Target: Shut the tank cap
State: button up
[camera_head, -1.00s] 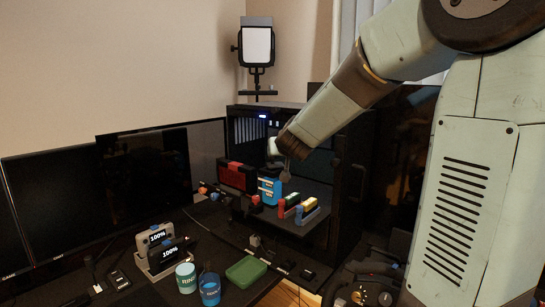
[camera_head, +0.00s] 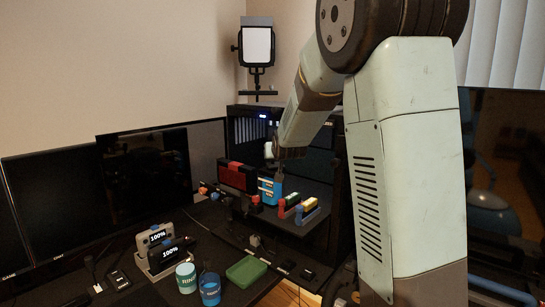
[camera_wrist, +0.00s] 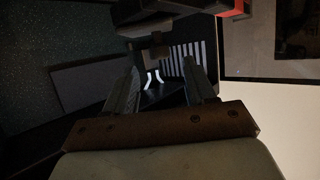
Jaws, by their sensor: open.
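The blue tank (camera_head: 268,190) stands on the dark shelf among coloured items in the head view. Its upper part is partly covered by the end of my arm. A small pale piece (camera_head: 268,150) shows just left of my gripper, above the tank; I cannot tell whether it is the cap or one of my fingers. My gripper (camera_head: 279,163) is close above the tank, slightly right of its middle. In the wrist view my gripper (camera_wrist: 160,85) has its two fingers apart with nothing clearly held between them. The cap cannot be made out there.
A red and black box (camera_head: 237,177) stands left of the tank. A dark cabinet (camera_head: 257,128) is behind.

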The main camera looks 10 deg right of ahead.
aim_at(274, 165)
jog(key=shift+x, duration=2.3)
jog(key=shift+c, duration=0.2)
grip_shut()
